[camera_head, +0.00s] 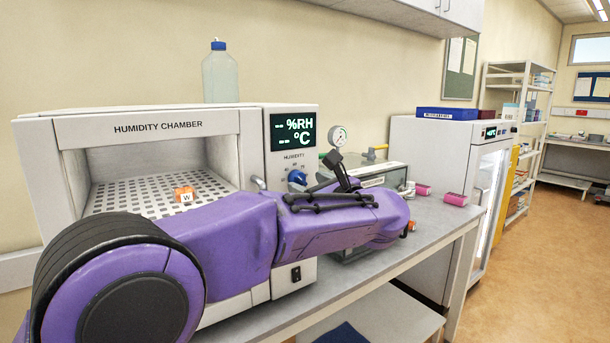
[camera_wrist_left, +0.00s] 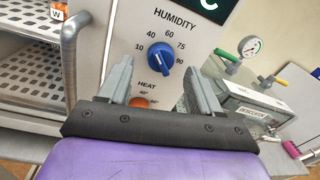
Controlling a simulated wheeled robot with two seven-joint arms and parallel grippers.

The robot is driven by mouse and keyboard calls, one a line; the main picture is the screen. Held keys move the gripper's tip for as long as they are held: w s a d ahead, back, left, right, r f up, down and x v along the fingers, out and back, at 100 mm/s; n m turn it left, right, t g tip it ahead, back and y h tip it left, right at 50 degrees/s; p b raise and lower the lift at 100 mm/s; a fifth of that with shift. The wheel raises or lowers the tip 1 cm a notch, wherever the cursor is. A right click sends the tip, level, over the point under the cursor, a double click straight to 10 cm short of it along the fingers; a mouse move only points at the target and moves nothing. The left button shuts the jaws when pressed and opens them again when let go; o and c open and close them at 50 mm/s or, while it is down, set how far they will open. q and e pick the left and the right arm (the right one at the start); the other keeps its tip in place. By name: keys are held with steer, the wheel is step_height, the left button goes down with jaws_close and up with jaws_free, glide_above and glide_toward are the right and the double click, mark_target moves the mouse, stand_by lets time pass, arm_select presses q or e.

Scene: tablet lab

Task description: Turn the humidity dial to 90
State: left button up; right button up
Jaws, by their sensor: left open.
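The blue humidity dial (camera_head: 297,177) is on the front panel of the white humidity chamber (camera_head: 88,128). In the left wrist view the dial (camera_wrist_left: 161,58) sits among the marks 10, 40, 60, 75 and 90; I cannot clearly tell where its pointer stands. My left gripper (camera_head: 327,172) is in front of the panel. In the left wrist view its two grey fingers (camera_wrist_left: 157,72) are spread, one to the left and one to the right, with the dial showing between their tips. I cannot tell whether they touch it. My right gripper is in neither view.
The display (camera_head: 293,130) shows dashes for %RH and °C. A metal door handle (camera_wrist_left: 69,55) is left of the fingers. A heat knob (camera_wrist_left: 139,102) lies below the dial. A desiccator (camera_wrist_left: 245,100) with a gauge (camera_head: 338,136) stands to the right, with pink-capped items beyond.

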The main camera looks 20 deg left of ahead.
mark_target(302, 181)
arm_select(q)
steer(key=shift+p+x, duration=0.3)
steer(key=shift+x, duration=1.3)
steer(key=shift+c, duration=0.4)
steer(key=c, duration=1)
steer(key=shift+o, duration=0.2)
